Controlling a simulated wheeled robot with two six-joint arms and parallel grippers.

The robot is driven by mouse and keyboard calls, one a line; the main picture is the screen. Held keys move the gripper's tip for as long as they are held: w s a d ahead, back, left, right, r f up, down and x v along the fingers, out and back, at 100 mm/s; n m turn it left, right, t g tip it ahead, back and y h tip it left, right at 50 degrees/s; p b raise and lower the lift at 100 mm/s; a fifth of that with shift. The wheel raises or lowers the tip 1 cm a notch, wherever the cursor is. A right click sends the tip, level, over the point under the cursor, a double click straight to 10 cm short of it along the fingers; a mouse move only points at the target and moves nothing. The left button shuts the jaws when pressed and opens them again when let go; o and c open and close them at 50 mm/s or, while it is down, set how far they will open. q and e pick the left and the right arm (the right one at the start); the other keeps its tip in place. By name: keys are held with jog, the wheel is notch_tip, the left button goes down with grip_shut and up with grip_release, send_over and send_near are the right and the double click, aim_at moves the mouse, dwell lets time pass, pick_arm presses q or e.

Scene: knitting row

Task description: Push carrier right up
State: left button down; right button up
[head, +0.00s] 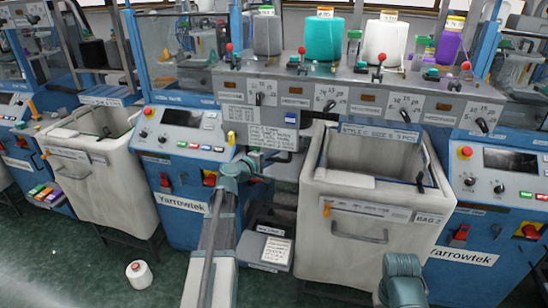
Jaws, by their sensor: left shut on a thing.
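My left gripper (262,160) is in front of the grey machine panel (308,88), at its lower edge beside the blue control box. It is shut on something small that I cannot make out. I cannot tell which is the right carrier. Part of my right arm shows at the bottom right; its gripper is out of view.
An open cream bin (375,235) stands right of my left arm, another bin (90,190) at the left. Yarn cones, one teal (323,38) and one white (385,42), stand above the panel. A white cone (139,274) is on the green floor, which is mostly clear there.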

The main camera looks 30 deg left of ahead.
aim_at(269, 92)
pick_arm(q)
notch_tip(269, 92, up, 24)
jog(key=p, duration=2.2)
jog(key=shift+a+f, duration=0.1)
jog(key=shift+f, duration=0.05)
jog(key=shift+w+a, duration=0.1)
jog(key=shift+w, duration=0.05)
jog(key=c, duration=0.8)
grip_release()
jog(key=shift+c, duration=0.2)
jog(key=p+v, duration=0.2)
jog(key=v, duration=1.2)
